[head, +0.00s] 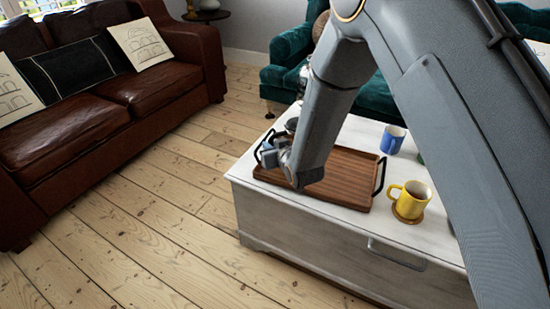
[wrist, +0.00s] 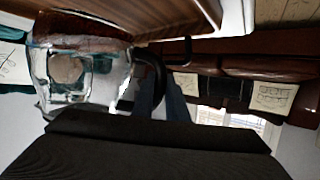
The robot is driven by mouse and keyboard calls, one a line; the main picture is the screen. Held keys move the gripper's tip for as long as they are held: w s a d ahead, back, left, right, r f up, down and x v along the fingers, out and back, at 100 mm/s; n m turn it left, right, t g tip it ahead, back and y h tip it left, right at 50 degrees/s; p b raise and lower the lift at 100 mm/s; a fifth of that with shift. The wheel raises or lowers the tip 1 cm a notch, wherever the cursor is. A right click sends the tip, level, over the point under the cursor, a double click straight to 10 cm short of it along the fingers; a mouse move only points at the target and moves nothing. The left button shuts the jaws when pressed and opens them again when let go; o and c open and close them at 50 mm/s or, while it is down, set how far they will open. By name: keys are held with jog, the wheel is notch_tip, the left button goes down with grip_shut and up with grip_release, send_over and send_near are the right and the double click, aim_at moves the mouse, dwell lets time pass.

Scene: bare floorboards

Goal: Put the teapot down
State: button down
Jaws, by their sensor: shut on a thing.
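A clear glass teapot (wrist: 80,72) with brown contents and a dark handle shows in the wrist view, which looks upside down. My gripper (wrist: 160,100) is shut on the teapot at its dark handle. In the head view my gripper (head: 272,154) is over the left end of a wooden tray (head: 335,182) on a white coffee table. My arm hides most of the teapot there. I cannot tell whether the teapot's base touches the tray.
A yellow mug (head: 411,199) stands on a coaster right of the tray. A blue mug (head: 392,139) stands behind it. The tray has dark raised handles. A brown leather sofa (head: 75,110) is at left and a teal armchair (head: 290,45) behind the table (head: 300,225).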

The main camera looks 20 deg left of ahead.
jog(key=shift+a+f, duration=0.1)
jog(key=shift+f, duration=1.85)
jog(key=shift+f+b, duration=0.1)
jog(key=shift+b, duration=0.2)
jog(key=c, duration=1.7)
grip_release()
jog(key=shift+s+f, duration=0.1)
jog(key=shift+c, duration=0.2)
